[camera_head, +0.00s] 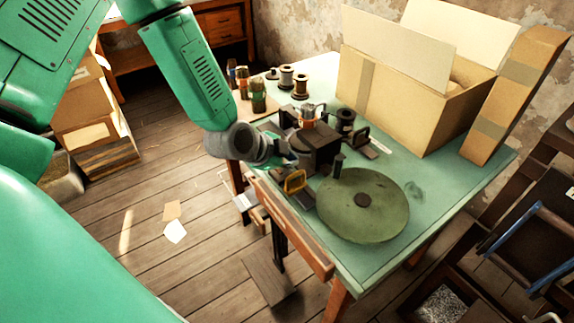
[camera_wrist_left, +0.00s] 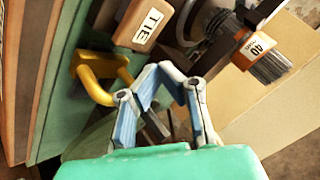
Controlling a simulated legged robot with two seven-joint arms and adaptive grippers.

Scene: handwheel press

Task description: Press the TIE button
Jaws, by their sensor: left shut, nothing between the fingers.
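The TIE button (camera_wrist_left: 150,24), a brown block with a white label reading TIE, shows at the top of the left wrist view. My left gripper (camera_wrist_left: 164,72) is shut and empty, with its tips a little below the block in that picture; I see a gap between them. In the head view my left gripper (camera_head: 284,158) is at the left side of the dark machine (camera_head: 318,147) on the table. The TIE button cannot be made out in the head view. My right gripper is not in view.
A yellow handle (camera_wrist_left: 97,92) is close beside my left gripper; it also shows in the head view (camera_head: 294,181). A round green disc (camera_head: 370,212) lies near the table's front. Wire spools (camera_head: 286,78) and an open cardboard box (camera_head: 405,98) stand behind.

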